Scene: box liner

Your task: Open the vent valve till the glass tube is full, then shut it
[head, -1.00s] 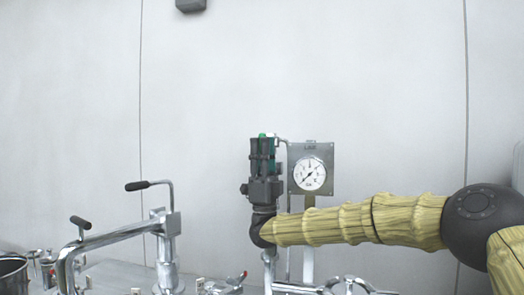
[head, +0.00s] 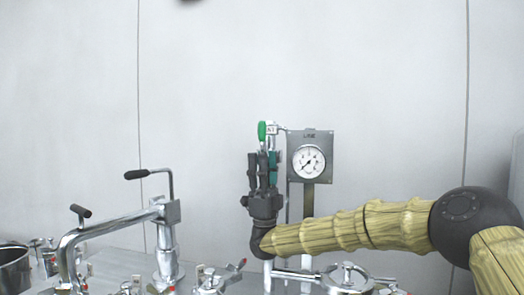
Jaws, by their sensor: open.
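My gripper (head: 263,167) is raised in the middle of the head view, its dark fingers pointing up and open. A vent valve with a green handle (head: 262,131) and a small metal body (head: 272,129) shows just above the fingertips. A green-toned upright tube (head: 274,168), which may be the glass tube, stands right behind or beside the fingers; its level cannot be read. I cannot tell whether the fingers touch the handle or the tube.
A round white gauge (head: 309,161) on a grey plate (head: 324,144) stands just right of my gripper. A bent chrome pipe with a black-handled crank (head: 137,174) is at left. A metal pot (head: 13,268) is at far left. Clamps and a round fitting (head: 347,276) line the front.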

